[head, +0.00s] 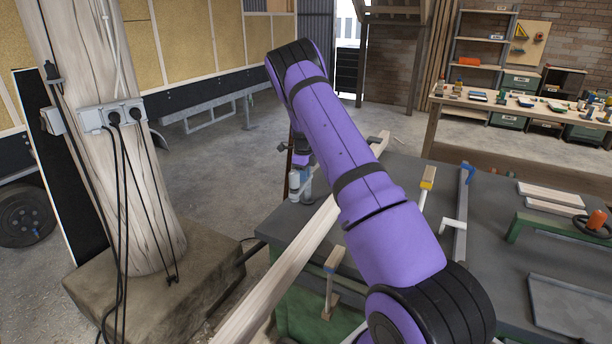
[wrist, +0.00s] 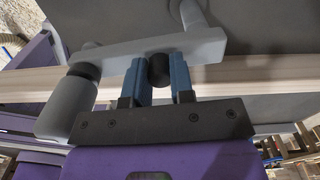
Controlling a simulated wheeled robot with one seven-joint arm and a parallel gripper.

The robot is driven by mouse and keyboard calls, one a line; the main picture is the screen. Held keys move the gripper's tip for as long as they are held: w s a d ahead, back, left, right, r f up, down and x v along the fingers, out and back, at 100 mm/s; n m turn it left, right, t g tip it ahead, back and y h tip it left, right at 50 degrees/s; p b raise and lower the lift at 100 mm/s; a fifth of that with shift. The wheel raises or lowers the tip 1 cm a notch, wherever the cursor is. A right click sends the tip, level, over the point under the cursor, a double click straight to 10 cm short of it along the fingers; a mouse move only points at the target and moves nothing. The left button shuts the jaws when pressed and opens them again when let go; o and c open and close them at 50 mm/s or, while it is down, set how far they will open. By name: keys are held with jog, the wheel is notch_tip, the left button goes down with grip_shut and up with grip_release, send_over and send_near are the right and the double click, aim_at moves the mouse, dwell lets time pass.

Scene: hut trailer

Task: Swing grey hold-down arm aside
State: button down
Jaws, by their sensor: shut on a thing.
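In the wrist view the grey hold-down arm (wrist: 150,46) runs across above my gripper (wrist: 158,64). A black knob (wrist: 158,73) sticks out from the arm between my two blue fingers, which are shut on it. A grey cylinder (wrist: 66,106) is at the arm's left end, and a rounded grey part is at its right end. Behind lies a pale timber (wrist: 250,74). In the head view the timber (head: 290,262) slants along the bench's left edge. My purple arm reaches over it and hides most of the hold-down arm and my gripper; a small grey cylinder (head: 294,183) shows beside the timber.
A wooden post (head: 110,190) with sockets and cables stands at left. Open floor lies behind.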

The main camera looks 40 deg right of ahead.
jog(key=shift+w+a+m, duration=0.1)
jog(key=shift+w+m, duration=0.15)
jog(key=shift+m, duration=0.45)
jog(key=c, duration=1)
grip_release()
jog(key=shift+r, duration=0.1)
notch_tip(320, 180, up, 11)
jog(key=shift+f, duration=0.15)
